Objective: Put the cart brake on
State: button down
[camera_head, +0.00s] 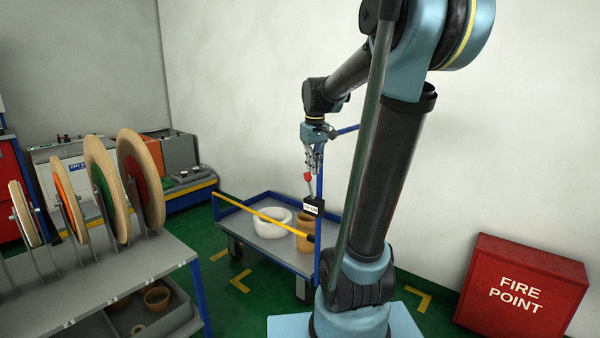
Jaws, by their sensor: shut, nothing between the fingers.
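The cart (268,241) is a low grey platform with blue rails and a yellow bar across its near side. A brake lever with a red knob (308,177) rises from a small black labelled box (314,207) at the cart's blue post. The lever leans a little to the left. My gripper (313,171) points down just above and beside the red knob. Its fingers are shut, with nothing between them. I cannot tell whether a finger touches the knob. My arm hides the cart's right part.
A white ring roll (273,222) and a tan roll (304,234) sit on the cart. A bench (120,270) with several upright tape reels stands at the left. A red fire point box (522,290) stands at the right. Green floor shows between bench and cart.

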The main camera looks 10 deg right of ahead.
jog(key=w+a+n, duration=0.2)
jog(key=w, duration=0.9)
jog(key=w+a+n, duration=0.1)
jog(key=w+a, duration=0.1)
jog(key=w, duration=0.9)
notch_tip(320, 180, down, 8)
jog(key=s+d, duration=0.2)
jog(key=shift+s+f+g, duration=0.15)
jog(key=shift+f+g, duration=0.1)
jog(key=shift+g, duration=0.05)
jog(key=shift+d, duration=0.1)
jog(key=shift+s+d+r, duration=0.45)
jog(key=shift+s+d, duration=0.05)
jog(key=shift+s, duration=0.1)
